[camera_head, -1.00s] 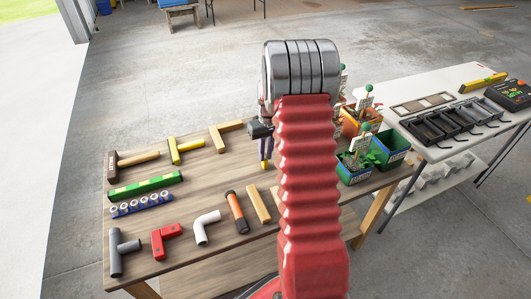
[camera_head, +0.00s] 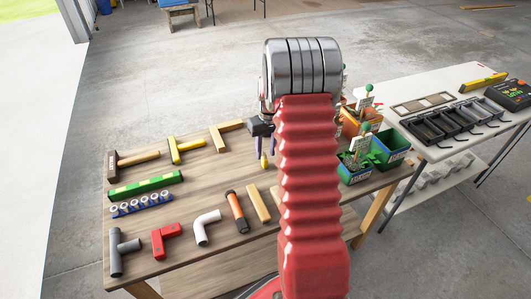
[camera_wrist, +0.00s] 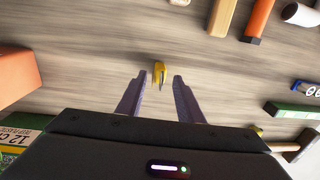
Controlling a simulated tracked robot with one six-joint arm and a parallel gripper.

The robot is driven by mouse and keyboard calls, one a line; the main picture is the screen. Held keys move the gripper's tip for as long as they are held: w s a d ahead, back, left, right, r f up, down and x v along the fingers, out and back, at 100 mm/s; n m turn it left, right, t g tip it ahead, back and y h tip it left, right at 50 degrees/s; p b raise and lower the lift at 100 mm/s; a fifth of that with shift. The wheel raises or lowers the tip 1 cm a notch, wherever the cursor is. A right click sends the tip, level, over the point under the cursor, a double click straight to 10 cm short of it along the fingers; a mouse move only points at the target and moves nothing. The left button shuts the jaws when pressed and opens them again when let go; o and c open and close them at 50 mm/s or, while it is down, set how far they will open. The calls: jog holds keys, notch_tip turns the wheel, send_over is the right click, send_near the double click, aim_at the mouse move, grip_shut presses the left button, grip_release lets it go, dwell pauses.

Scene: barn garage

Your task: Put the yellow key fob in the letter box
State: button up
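The small yellow key fob (camera_wrist: 159,72) shows in the wrist view, just beyond my fingertips and in line with the gap between them. It also shows in the head view as a small yellow spot (camera_head: 264,161) just below the fingers. My gripper (camera_wrist: 155,76) is open, with a purple finger on each side and clear space around the fob. In the head view my gripper (camera_head: 265,152) is over the back middle of the wooden table (camera_head: 190,187), partly hidden by my red arm. I cannot make out a letter box in either view.
Hammers, a green level (camera_head: 146,186), pipe fittings and an orange-handled tool (camera_head: 236,212) lie on the left and front of the table. An orange bin (camera_head: 359,123) and a green bin (camera_head: 391,148) with signs stand right of my arm. A white table (camera_head: 425,90) stands farther right.

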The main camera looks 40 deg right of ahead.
notch_tip(320, 180, up, 11)
jog(key=shift+d, duration=0.35)
jog(key=shift+s, duration=0.1)
dwell(0.4)
jog(key=s+a+r+n+t+h, duration=0.1)
jog(key=s+a+r, duration=0.3)
jog(key=a+r, duration=0.4)
jog(key=s+a+r+t, duration=0.1)
jog(key=s+a+r, duration=0.3)
jog(key=a, duration=0.6)
jog(key=s+a+r+n+t, duration=0.2)
jog(key=s+a+t, duration=0.1)
jog(key=s+a, duration=0.9)
jog(key=s, duration=0.3)
jog(key=shift+s+a, duration=0.3)
jog(key=shift+a, duration=0.05)
